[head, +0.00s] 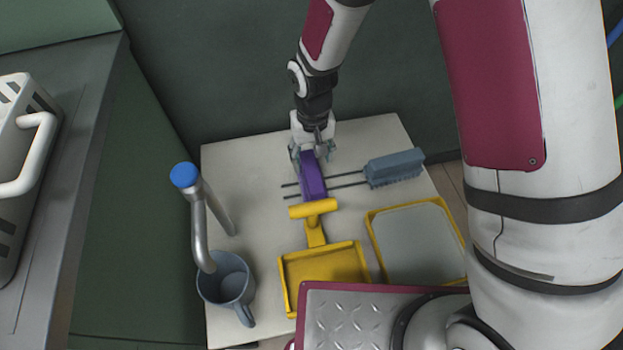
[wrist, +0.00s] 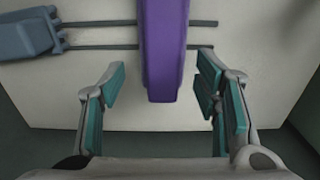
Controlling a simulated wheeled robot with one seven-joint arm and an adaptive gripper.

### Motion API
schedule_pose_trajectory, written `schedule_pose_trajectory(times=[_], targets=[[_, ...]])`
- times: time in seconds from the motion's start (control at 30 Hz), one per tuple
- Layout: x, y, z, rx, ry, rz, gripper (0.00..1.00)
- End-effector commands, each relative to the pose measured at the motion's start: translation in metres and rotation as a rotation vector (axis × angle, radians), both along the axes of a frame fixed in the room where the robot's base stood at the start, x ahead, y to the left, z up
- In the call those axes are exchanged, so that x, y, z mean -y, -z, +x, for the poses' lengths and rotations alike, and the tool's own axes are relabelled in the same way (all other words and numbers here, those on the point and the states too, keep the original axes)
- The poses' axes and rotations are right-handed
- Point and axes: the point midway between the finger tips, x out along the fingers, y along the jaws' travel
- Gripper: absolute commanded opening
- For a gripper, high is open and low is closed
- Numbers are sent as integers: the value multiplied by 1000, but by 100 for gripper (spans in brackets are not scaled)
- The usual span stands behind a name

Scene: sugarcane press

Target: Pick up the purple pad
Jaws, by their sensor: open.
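The purple pad (head: 313,180) is a long narrow block lying across two thin dark rods on the pale table. In the wrist view the purple pad (wrist: 163,48) runs down from the top edge, its near end between the fingers. My gripper (head: 309,154) is at the pad's far end in the head view. In the wrist view my gripper (wrist: 160,88) is open with teal finger pads, one on each side of the purple pad, with gaps on both sides. The upper end of the pad is cut off in the wrist view.
A grey-blue block (head: 394,168) sits at the rods' right end. A yellow scoop (head: 325,270), a yellow-rimmed tray (head: 418,243) and a blue-grey mug (head: 227,284) under a bent metal pipe (head: 199,220) stand nearer. The table's left back area is clear.

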Motion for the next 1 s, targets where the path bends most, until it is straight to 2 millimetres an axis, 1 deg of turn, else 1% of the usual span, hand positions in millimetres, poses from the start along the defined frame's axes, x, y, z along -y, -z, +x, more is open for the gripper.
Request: schedule_pose_trajectory(times=[0.17,0.3,0.4,0.5,0.67,0.7,0.77,0.8,0.87,0.9,0.97,1.0], targets=[[-1,17,-4,-2,0,-2,57],[-1,38,-9,-4,1,-2,57],[-2,49,-8,-1,1,0,57],[-2,52,-8,-1,1,0,57],[-2,51,-7,0,1,0,57],[-2,51,-7,0,1,0,48],[-2,50,-8,0,1,0,34],[-2,50,-7,0,1,0,25],[-2,50,-7,0,1,0,11],[-2,50,-8,0,1,0,2],[-2,50,-8,0,1,0,2],[-2,50,-7,0,1,0,0]])
